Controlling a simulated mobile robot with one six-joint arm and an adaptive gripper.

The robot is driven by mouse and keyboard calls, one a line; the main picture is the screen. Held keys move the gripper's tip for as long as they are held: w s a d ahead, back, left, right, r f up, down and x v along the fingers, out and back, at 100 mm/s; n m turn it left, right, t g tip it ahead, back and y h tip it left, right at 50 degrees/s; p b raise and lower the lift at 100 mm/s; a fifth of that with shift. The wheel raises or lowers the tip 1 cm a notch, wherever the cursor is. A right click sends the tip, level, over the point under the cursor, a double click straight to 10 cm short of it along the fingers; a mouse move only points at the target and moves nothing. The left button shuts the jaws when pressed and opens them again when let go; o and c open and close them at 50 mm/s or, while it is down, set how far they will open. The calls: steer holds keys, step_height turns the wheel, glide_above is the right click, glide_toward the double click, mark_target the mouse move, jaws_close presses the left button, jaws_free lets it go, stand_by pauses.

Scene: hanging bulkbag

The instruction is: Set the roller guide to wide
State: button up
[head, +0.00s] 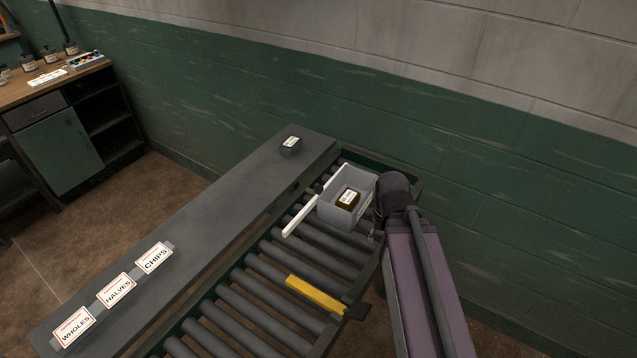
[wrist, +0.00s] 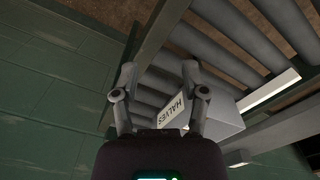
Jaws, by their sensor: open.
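A white guide bar (head: 299,207) lies over the roller conveyor (head: 262,272), left of a grey bin (head: 328,212). In the wrist view the bar (wrist: 270,89) shows beyond the bin (wrist: 224,122), whose label reads HALVES. In the head view my arm's dark end mostly hides the gripper at the bin's right side.
A yellow bar (head: 315,294) with a black end lies across the nearer rollers. A grey bench (head: 205,235) runs along the left, with WHOLES, HALVES and CHIPS signs and a small dark labelled box (head: 290,146). The green wall (head: 520,190) is close behind.

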mark_target(319, 188)
steer(key=o, duration=0.3)
steer(key=shift+w, duration=0.15)
steer(key=w+a+r+n+p, duration=0.1)
steer(key=w+a, duration=0.1)
steer(key=w, duration=0.2)
steer(key=w+a+r+n+p, duration=0.1)
steer(key=w+a, duration=0.1)
steer(key=w, duration=0.2)
steer(key=w+a+r+n+p, duration=0.1)
steer(key=w, duration=0.3)
steer(key=shift+w+a+r+p, duration=0.3)
steer(key=shift+a+r+p, duration=0.05)
steer(key=shift+a+r, duration=0.05)
steer(key=w+a+r+n+p, duration=0.2)
steer(key=w+a, duration=0.3)
steer(key=w, duration=0.1)
steer(key=w+a+r+n+p, duration=0.1)
steer(key=w+a+n, duration=0.1)
steer(key=w+a, duration=0.3)
steer(key=shift+w+r+n+p, duration=0.35)
steer(key=shift+w+n+p, duration=0.05)
steer(key=shift+w, duration=0.8)
steer(key=shift+a+f, duration=0.1)
steer(key=shift+f, duration=0.05)
step_height(319, 188, down, 13)
steer(key=b, duration=1.3)
steer(key=shift+f+b, duration=0.2)
steer(key=shift+b, duration=0.2)
